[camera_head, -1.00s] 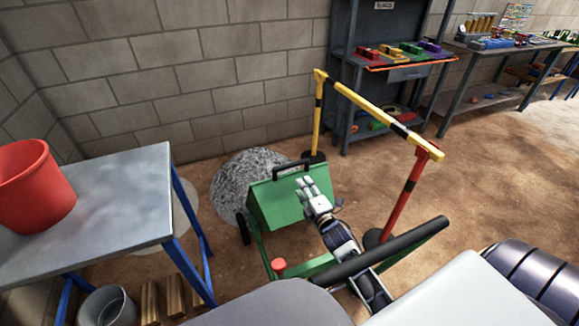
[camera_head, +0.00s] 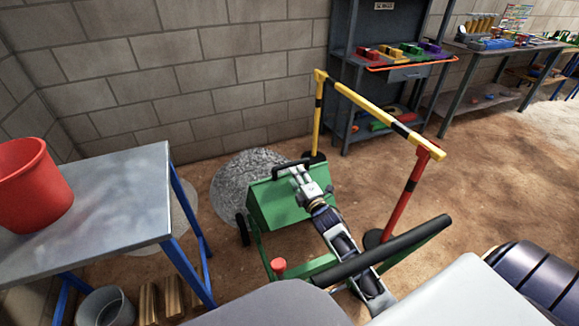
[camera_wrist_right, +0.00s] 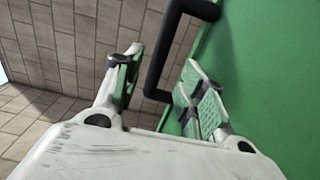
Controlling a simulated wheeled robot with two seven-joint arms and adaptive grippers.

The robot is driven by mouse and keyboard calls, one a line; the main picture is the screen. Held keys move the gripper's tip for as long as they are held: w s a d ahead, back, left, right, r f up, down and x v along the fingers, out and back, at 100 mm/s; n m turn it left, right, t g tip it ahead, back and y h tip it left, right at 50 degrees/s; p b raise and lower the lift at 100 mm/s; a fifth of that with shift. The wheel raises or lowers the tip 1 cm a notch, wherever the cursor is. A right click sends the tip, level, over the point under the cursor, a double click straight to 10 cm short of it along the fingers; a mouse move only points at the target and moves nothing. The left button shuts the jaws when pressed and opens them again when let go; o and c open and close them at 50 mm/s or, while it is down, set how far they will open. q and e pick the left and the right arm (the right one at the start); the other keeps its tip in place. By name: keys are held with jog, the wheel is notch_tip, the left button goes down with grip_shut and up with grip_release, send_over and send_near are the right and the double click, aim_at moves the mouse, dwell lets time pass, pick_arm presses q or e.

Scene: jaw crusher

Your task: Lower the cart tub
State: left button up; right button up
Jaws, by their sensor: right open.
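The green cart tub (camera_head: 270,207) sits on its cart beside a grey gravel pile, its top looking tilted. A black handle (camera_head: 291,167) stands out at its far upper edge; in the right wrist view the black handle (camera_wrist_right: 165,62) lies just ahead of my fingers. My right gripper (camera_head: 303,176) is over the tub's top near the handle. In the right wrist view my right gripper (camera_wrist_right: 160,85) is open, with the handle's near part between or just beyond the fingertips. I cannot tell whether they touch. My left gripper is not in view.
A yellow-and-black barrier (camera_head: 375,108) with a red post stands right of the cart. The cart's black push bar (camera_head: 385,250) and red knob (camera_head: 278,266) are nearer. A grey table (camera_head: 110,195) with a red bucket (camera_head: 32,185) stands left. Gravel (camera_head: 235,183) lies behind the tub.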

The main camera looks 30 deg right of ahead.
aim_at(290, 166)
jog(key=shift+w, duration=0.75)
jog(key=shift+w+d+b, duration=0.15)
jog(key=shift+w+b, duration=0.45)
jog(key=shift+w, duration=2.2)
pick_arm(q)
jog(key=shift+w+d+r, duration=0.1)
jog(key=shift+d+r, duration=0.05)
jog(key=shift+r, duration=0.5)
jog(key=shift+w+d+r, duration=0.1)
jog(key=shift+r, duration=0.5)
pick_arm(e)
jog(key=shift+w+d, duration=0.1)
jog(key=shift+w, duration=0.15)
jog(key=shift+c, duration=0.2)
grip_shut()
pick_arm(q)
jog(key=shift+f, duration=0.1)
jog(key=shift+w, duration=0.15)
